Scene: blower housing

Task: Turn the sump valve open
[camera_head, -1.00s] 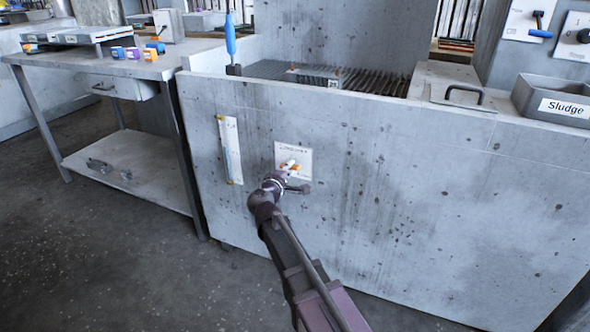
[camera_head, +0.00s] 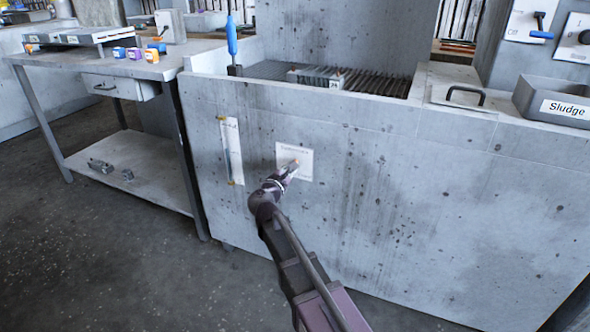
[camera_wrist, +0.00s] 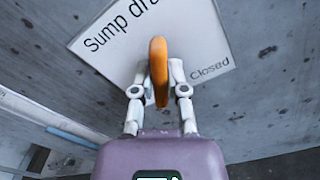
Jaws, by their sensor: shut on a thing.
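The sump valve's orange handle (camera_wrist: 158,72) stands out from a white placard in the wrist view. The placard (camera_wrist: 110,45) reads "Sump dra…", partly cut off, with "Closed" at its lower right. My gripper (camera_wrist: 158,85) is shut on the handle, one pale finger on each side. The handle looks upright in the wrist view, and the placard is tilted. In the head view the placard (camera_head: 306,158) is on the front of the concrete tank (camera_head: 400,220).
A sight gauge (camera_head: 231,150) is on the tank wall left of the placard. A workbench (camera_head: 120,66) stands further left. A grey Sludge bin (camera_head: 555,100) sits on the tank's top right. The wall right of the placard is clear.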

